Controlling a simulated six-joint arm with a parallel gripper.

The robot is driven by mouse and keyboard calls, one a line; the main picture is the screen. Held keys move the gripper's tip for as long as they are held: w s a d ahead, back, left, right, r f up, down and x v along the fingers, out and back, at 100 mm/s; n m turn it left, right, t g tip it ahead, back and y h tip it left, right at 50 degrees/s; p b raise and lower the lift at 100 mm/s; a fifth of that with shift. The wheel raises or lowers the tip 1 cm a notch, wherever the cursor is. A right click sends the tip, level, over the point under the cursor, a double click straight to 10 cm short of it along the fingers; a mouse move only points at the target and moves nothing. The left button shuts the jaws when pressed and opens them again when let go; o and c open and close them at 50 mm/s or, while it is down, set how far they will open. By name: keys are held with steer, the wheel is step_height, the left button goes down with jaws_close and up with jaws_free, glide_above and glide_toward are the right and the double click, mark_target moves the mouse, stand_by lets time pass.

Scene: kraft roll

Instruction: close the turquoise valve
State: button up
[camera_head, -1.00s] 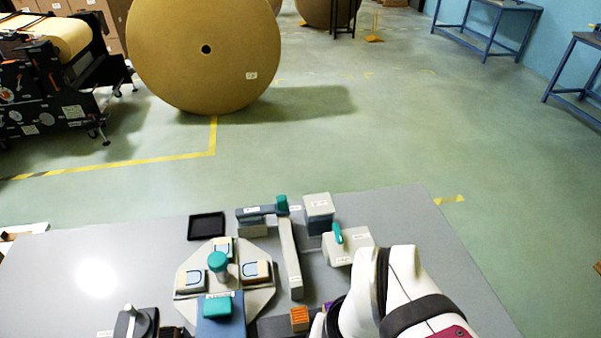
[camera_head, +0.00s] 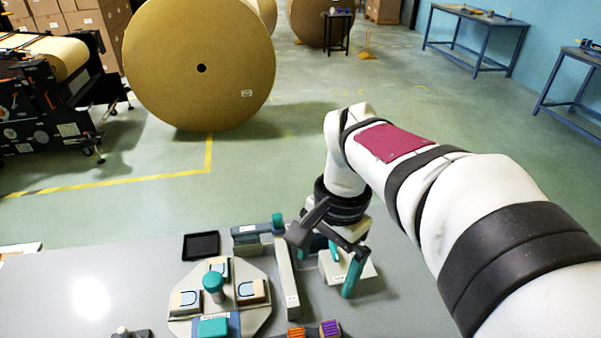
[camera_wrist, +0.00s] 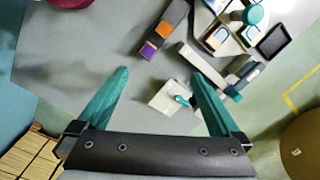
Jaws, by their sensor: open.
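The turquoise valve (camera_head: 334,250) is a small lever on a pale block (camera_head: 367,271) at the right of the fixtures on the grey table. In the wrist view the valve (camera_wrist: 182,101) lies on its block (camera_wrist: 161,98), seen between my two turquoise fingers, nearer the right one. My gripper (camera_wrist: 158,74) is open and empty. In the head view my gripper (camera_head: 328,262) hangs over the valve block and partly hides it; one turquoise finger shows in front of the lever. Contact with the lever cannot be told.
A long pale bar (camera_head: 287,275) stands left of the valve block. Further left are an octagonal plate (camera_head: 258,312) with a turquoise knob (camera_head: 213,282), and a black tray (camera_head: 201,246). Orange and purple blocks (camera_head: 330,328) sit in front. The table right of the valve is clear.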

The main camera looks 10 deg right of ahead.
steer(key=w+d+m, duration=0.3)
steer(key=w, duration=0.5)
steer(key=m+h, duration=0.1)
steer(key=m, duration=0.3)
glide_above(334, 249)
step_height(334, 249, down, 4)
step_height(334, 249, down, 16)
steer(key=shift+s+r, duration=0.1)
